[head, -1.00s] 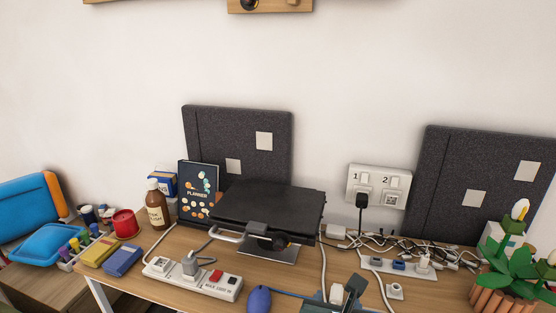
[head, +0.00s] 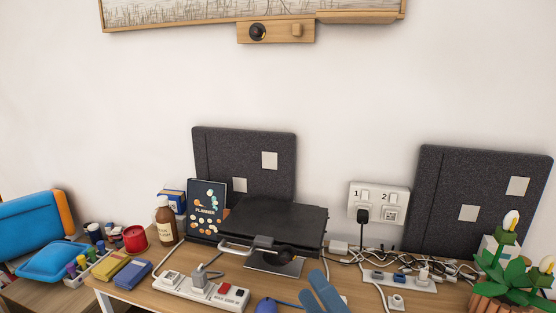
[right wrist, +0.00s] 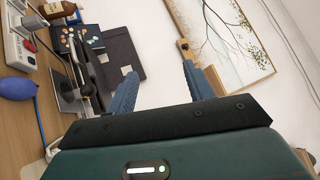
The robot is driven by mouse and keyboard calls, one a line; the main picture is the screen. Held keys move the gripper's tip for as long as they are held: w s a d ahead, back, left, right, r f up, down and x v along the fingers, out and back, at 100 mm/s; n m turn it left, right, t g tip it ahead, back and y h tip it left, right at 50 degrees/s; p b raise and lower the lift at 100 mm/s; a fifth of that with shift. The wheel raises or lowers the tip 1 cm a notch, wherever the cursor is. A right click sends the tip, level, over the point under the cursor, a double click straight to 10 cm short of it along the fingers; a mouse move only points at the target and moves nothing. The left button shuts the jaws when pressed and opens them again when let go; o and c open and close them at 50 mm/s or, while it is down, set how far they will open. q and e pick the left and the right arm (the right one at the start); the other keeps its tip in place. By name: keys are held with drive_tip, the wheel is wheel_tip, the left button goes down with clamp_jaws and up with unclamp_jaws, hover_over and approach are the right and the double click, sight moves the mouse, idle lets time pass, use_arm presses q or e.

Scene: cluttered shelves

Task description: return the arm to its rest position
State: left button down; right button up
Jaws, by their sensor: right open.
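My right gripper (head: 318,287) shows at the bottom edge of the head view as blue fingers in front of the desk's front part. In the right wrist view its two blue ribbed fingers (right wrist: 160,72) stand wide apart with nothing between them. The rest of the right arm is below the head view. My left gripper is in neither view.
The desk holds a power strip (head: 200,290), a black flat device (head: 270,222), a brown bottle (head: 165,222), a planner (head: 207,208), tangled cables (head: 430,265) and a plant (head: 505,275). A blue bulb (right wrist: 20,88) lies near the front.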

drive_tip(key=s+d+f+n+g+h, duration=0.1)
drive_tip(key=s+f+n+g+h, duration=0.15)
drive_tip(key=f+n+g, duration=0.5)
drive_tip(key=s+d+f+n+g+h, duration=0.1)
drive_tip(key=s+f+n+g, duration=0.25)
drive_tip(key=f, duration=0.65)
drive_tip(key=s+d+f+n+g+h, duration=0.1)
drive_tip(key=s+d+f+g+h, duration=0.1)
drive_tip(key=s+d+f+h, duration=0.4)
drive_tip(key=s+d+f+n+g+h, duration=0.1)
drive_tip(key=s+d+f+g+h, duration=0.15)
drive_tip(key=d, duration=0.55)
use_arm(q)
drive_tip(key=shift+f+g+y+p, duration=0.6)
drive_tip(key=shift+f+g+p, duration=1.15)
drive_tip(key=shift+p, duration=3.55)
use_arm(e)
drive_tip(key=w+a+r+t+y, duration=0.3)
drive_tip(key=w+a+t, duration=0.2)
drive_tip(key=a+t, duration=0.1)
drive_tip(key=shift+w+a+r+n+y, duration=0.3)
drive_tip(key=shift+a+r+n+y, duration=0.1)
drive_tip(key=shift+a, duration=0.2)
drive_tip(key=shift+t, duration=0.25)
